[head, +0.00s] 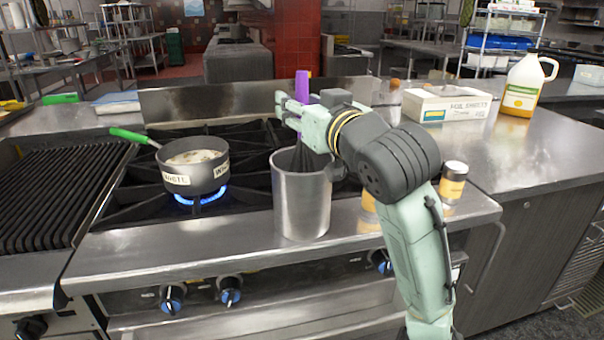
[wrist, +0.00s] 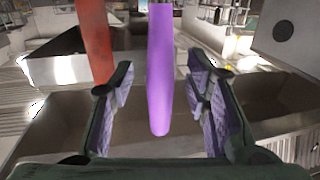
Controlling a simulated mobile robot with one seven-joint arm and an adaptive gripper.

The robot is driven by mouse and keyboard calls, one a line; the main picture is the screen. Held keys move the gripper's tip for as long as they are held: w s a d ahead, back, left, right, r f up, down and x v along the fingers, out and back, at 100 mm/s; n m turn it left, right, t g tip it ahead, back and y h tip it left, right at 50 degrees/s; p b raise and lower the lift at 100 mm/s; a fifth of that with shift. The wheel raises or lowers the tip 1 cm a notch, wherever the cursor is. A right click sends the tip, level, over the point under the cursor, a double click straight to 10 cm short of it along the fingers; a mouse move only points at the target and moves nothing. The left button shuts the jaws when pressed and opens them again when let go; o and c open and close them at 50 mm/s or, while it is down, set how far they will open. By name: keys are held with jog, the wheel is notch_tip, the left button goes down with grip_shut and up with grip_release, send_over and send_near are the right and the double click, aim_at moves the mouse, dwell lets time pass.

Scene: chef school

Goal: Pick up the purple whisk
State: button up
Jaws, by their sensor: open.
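The purple whisk (head: 302,87) stands upright in a metal canister (head: 301,205) at the front of the stove. Its purple handle points up, and dark wires show at the canister's mouth. My gripper (head: 290,106) is at the handle, above the canister. In the wrist view the whisk handle (wrist: 160,80) lies between the two open fingers (wrist: 163,110), with a visible gap on each side. The lower part of the whisk is hidden inside the canister.
A pot (head: 195,165) with a green handle sits over a lit blue flame to the left. A small jar (head: 454,182), a foil box (head: 445,104) and a jug (head: 524,85) stand on the right counter. A grill (head: 55,190) is at far left.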

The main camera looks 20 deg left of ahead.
jog(key=shift+c, duration=0.2)
grip_shut()
dwell(0.3)
